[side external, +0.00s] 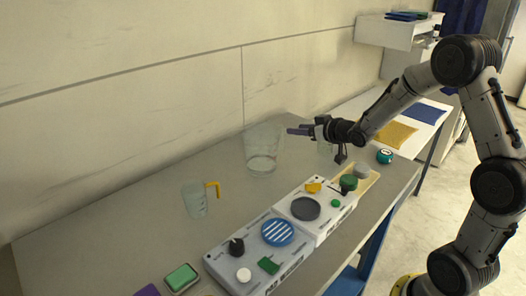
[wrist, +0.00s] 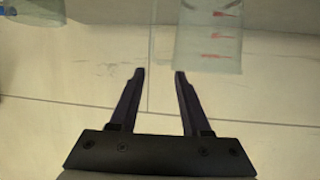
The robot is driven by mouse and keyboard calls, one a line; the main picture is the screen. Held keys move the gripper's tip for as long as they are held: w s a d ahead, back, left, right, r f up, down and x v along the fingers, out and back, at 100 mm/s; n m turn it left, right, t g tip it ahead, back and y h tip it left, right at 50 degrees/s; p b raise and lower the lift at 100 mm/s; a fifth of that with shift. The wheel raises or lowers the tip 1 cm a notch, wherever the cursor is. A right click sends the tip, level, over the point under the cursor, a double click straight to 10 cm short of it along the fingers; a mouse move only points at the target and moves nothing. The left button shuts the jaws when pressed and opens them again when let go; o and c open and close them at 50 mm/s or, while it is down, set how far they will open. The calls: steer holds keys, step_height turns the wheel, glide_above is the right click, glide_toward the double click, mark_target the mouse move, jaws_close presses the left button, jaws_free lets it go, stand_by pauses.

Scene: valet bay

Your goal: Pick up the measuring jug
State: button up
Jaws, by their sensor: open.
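A small clear jug (side external: 195,202) with a yellow handle stands upright on the grey bench at the left in the side view; I take it to be the measuring jug. My gripper (side external: 291,131) is open and empty, well above the bench, to the right of the jug and apart from it. In the wrist view the two dark fingers (wrist: 158,74) are spread with nothing between them. A clear vessel with red marks (wrist: 210,35) shows at the top right there, partly cut off; I cannot tell for certain whether it is the same jug.
A large clear container (side external: 263,150) stands close to my gripper, left of and below it. Control panels (side external: 262,250) with knobs run along the bench's front. A green-topped block (side external: 182,278) lies at front left. The wall is behind; bench around the jug is clear.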

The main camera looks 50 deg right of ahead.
steer(key=shift+s+d+f+x, duration=0.2)
steer(key=shift+f+x, duration=0.2)
steer(key=shift+x, duration=1.9)
steer(key=shift+s+d+f+x, duration=0.15)
steer(key=shift+d+f+x, duration=0.15)
steer(key=shift+x, duration=2.05)
steer(key=shift+s+d+f+x, duration=0.2)
steer(key=shift+f+x, duration=0.25)
steer(key=shift+x, duration=1.85)
jaws_close()
steer(key=shift+r, duration=0.15)
